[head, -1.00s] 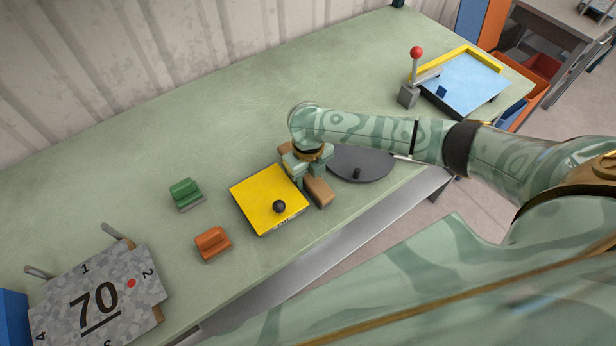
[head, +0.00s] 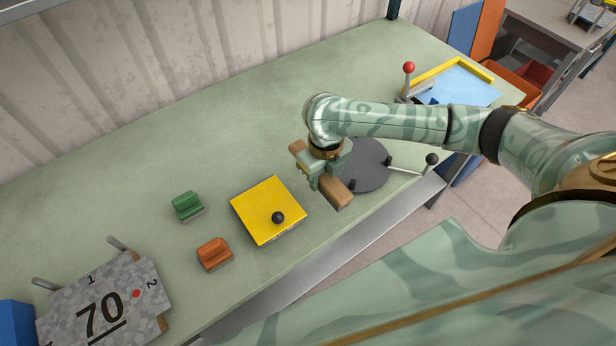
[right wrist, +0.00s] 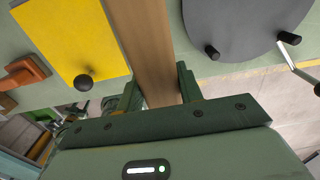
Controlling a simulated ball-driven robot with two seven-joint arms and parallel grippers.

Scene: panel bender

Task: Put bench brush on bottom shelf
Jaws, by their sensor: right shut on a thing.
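The bench brush, seen as a long wooden block (head: 338,194), is in my right gripper (head: 326,174). In the right wrist view its wooden body (right wrist: 148,45) runs between the two fingers of the right gripper (right wrist: 158,88). The gripper is shut on it and appears to hold it above the bench, between the yellow plate and the dark round disc. Any bristles are hidden. My left gripper is not in view. I cannot make out a bottom shelf in these frames.
On the green bench (head: 130,165) are a yellow plate with a black knob (head: 262,203), a dark disc with a crank (head: 372,172), green (head: 187,205) and orange (head: 213,253) blocks, and a grey speckled board (head: 130,290). A blue panel with a red-knobbed lever (head: 409,68) stands far right.

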